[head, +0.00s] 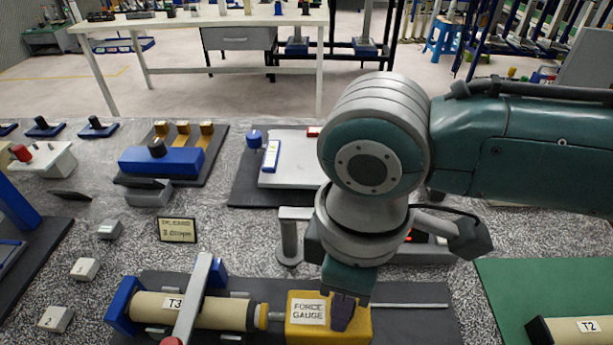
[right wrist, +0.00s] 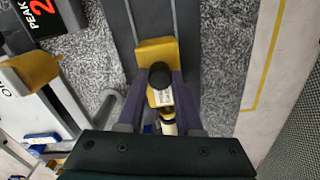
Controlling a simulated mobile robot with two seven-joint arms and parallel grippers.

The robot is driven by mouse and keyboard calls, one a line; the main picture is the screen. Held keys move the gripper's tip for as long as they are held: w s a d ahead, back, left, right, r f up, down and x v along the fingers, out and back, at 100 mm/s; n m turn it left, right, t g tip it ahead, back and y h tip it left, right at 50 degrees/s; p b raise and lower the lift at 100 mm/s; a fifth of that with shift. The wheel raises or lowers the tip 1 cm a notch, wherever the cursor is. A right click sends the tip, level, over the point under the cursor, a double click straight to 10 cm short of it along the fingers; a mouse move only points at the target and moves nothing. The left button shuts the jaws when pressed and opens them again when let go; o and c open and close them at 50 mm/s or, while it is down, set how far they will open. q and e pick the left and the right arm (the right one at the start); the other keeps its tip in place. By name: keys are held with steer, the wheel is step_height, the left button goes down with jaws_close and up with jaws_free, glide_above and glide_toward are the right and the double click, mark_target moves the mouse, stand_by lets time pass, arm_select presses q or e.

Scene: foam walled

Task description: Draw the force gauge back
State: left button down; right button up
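The yellow force gauge (head: 305,312), labelled FORCE GAUGE, sits on a dark rail base (head: 420,300). It also shows in the right wrist view (right wrist: 156,50), with a black knob on top. Left of it lies tan tube T3 (head: 230,312) under a grey bar. A thin rod bridges the small space between gauge and tube; whether it touches the tube is unclear. My right gripper (head: 343,300) points down at the gauge. In the right wrist view its purple fingers (right wrist: 160,82) flank the knob with no clear gap, so it looks shut on it. My left gripper is out of view.
Tube T2 (head: 580,329) lies on a green mat (head: 540,280) at the right. A small sign (head: 177,230) and several grey numbered blocks stand at the left. A grey post (head: 289,245) stands behind the rail base. The rail right of the gauge is clear.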

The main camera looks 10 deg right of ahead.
jaws_close()
stand_by(0.9)
